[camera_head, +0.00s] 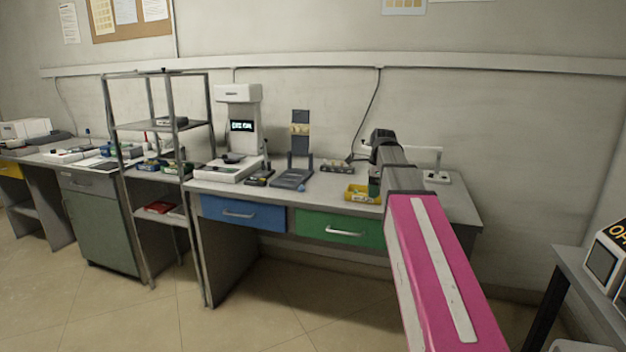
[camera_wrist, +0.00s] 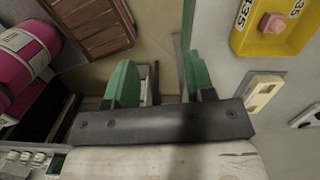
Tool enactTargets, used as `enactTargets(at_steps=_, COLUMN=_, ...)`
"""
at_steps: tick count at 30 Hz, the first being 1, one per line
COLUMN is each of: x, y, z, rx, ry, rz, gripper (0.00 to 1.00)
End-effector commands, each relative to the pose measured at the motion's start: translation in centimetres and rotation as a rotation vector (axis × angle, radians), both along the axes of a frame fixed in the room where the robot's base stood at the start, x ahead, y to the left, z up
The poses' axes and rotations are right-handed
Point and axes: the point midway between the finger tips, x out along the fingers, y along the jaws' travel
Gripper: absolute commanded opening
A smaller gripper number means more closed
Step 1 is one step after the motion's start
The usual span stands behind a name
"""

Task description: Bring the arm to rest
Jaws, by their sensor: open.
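My arm (camera_head: 440,265), with a pink link and dark grey joints, reaches forward over the right part of the desk in the head view. Its dark wrist end (camera_head: 383,142) is above the desk, bent downward. My gripper (camera_wrist: 158,72) shows in the wrist view with its two green fingers wide apart and nothing held between them. In the head view the fingers are mostly hidden behind the arm, and the gap to the desk cannot be told.
The desk (camera_head: 455,208) has a blue drawer (camera_head: 243,213) and a green drawer (camera_head: 340,229). A scale-like device (camera_head: 240,125) and a metal rack (camera_head: 160,127) stand left. Another table (camera_head: 585,285) is at right. Open floor lies in front.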

Motion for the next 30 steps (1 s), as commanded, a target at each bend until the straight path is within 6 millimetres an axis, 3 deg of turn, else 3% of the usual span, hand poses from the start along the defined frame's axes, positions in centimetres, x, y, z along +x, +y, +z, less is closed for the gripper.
enactTargets(at_steps=11, x=-2.7, y=0.5, z=-8.3, rx=-0.028, ry=-0.021, rz=0.316, gripper=0.49)
enactTargets(at_steps=21, x=-8.3, y=1.2, z=-20.0, rx=-0.069, ry=-0.048, rz=0.844, gripper=0.49)
enactTargets(at_steps=30, x=-14.7, y=1.6, z=-28.6, rx=-0.097, ry=-0.062, rz=1.328, gripper=0.49)
